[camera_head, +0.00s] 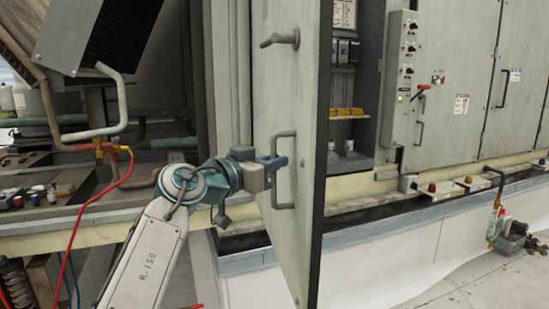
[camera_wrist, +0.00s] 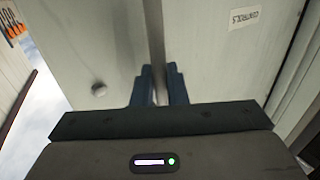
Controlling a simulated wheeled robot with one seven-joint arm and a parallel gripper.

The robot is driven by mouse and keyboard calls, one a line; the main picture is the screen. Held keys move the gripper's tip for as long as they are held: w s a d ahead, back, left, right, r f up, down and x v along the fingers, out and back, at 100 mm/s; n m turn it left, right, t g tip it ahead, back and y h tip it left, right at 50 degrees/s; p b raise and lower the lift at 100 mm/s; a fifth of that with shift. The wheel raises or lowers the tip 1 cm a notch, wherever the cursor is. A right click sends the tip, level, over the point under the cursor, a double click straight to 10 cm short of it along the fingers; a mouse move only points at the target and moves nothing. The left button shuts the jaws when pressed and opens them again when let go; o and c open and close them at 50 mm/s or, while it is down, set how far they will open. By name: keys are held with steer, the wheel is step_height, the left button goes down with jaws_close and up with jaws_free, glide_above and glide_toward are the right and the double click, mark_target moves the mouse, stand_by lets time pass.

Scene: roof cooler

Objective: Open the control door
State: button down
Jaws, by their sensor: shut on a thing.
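The control door (camera_head: 288,120) is a tall pale grey-green panel in the head view, standing swung out from the cabinet. Its D-shaped handle (camera_head: 284,205) is at mid-height, and a lever handle (camera_head: 279,40) is higher up. My gripper (camera_head: 278,163) is at the D-shaped handle, its blue fingers around the bar. In the wrist view, the blue fingers of my gripper (camera_wrist: 160,88) are shut on the vertical handle bar (camera_wrist: 154,35). The door hides part of the cabinet opening.
Open cabinet space (camera_head: 350,110) with yellow parts shows right of the door. A grey switch box (camera_head: 399,80) and closed cabinet doors (camera_head: 452,90) stand further right. Pipes and a red hose (camera_head: 100,195) are at the left, near my arm.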

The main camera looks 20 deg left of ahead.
steer(key=shift+a, duration=0.2)
steer(key=c, duration=1.5)
jaws_free()
steer(key=shift+w+f, duration=0.2)
steer(key=shift+c, duration=0.2)
steer(key=shift+s, duration=0.1)
steer(key=v, duration=1.3)
steer(key=shift+s, duration=0.4)
steer(key=shift+a+r, duration=0.1)
